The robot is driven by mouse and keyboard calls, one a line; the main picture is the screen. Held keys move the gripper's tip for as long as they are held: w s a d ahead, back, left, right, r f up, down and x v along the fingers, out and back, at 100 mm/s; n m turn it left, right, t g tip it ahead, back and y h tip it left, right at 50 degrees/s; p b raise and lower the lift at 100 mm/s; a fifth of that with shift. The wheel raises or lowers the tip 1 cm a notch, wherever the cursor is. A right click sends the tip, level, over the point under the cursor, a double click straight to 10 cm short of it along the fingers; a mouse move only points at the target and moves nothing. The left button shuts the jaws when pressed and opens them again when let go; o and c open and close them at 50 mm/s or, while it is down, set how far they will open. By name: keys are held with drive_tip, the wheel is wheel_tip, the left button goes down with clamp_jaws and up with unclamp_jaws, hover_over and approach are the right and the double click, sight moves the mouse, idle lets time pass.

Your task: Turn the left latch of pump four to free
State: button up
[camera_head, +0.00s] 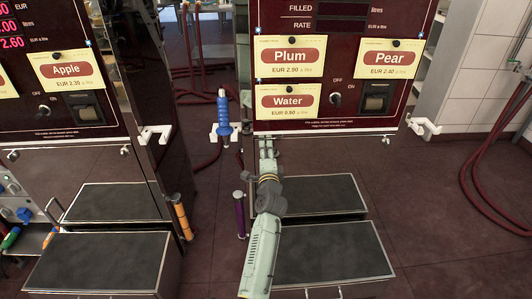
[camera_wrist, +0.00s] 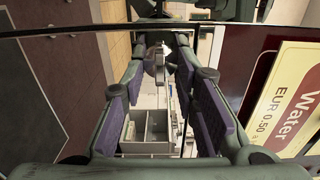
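The dark red pump (camera_head: 334,20) with the Plum, Pear and Water signs stands right of centre in the head view. No pump number is readable. A small light knob (camera_head: 376,151), possibly a latch, sits under its lower right edge. The matching spot on the left is hidden behind my gripper (camera_head: 267,148), which is just below the panel's lower left edge. In the wrist view my gripper (camera_wrist: 163,50) is open, its purple-padded fingers well apart. Nothing is visibly held. A pale rounded part shows between the far fingertips; I cannot tell whether it is the latch.
The Water sign (camera_wrist: 289,100) is close on the right in the wrist view. A blue nozzle (camera_head: 223,115) hangs on a white holder left of the pump. A second pump (camera_head: 75,75) with an Apple sign stands left. Dark-topped steps (camera_head: 330,250) fill the floor in front.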

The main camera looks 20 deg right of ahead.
drive_tip(key=v, duration=1.2)
